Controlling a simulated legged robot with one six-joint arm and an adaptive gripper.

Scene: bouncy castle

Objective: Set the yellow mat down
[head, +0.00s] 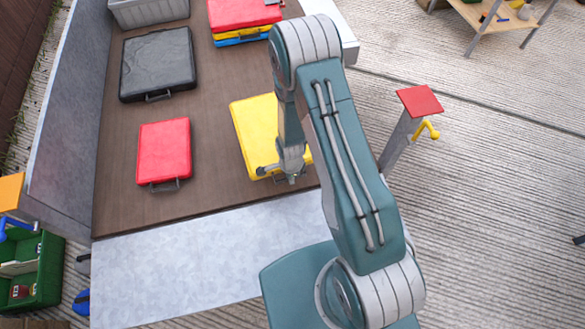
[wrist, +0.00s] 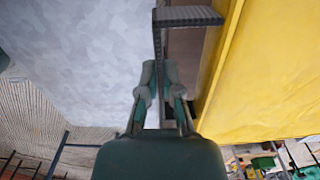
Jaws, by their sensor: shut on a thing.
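The yellow mat (head: 255,122) is a flat, case-like pad with a dark handle at its near edge. In the head view it is at the right side of the brown deck (head: 208,110), flat over it; I cannot tell whether it touches the deck. My gripper (head: 290,178) is at the mat's near edge. In the wrist view my gripper (wrist: 165,85) is shut on the mat's dark handle (wrist: 188,16), with the yellow mat (wrist: 270,75) to the right. My arm hides part of the mat's right side.
A red mat (head: 163,148) lies to the left, and a black mat (head: 157,64) behind it. A red mat (head: 240,14) tops a stack at the back, near a grey bin (head: 148,10). A red-topped post (head: 418,100) stands right. Bare deck separates the red and yellow mats.

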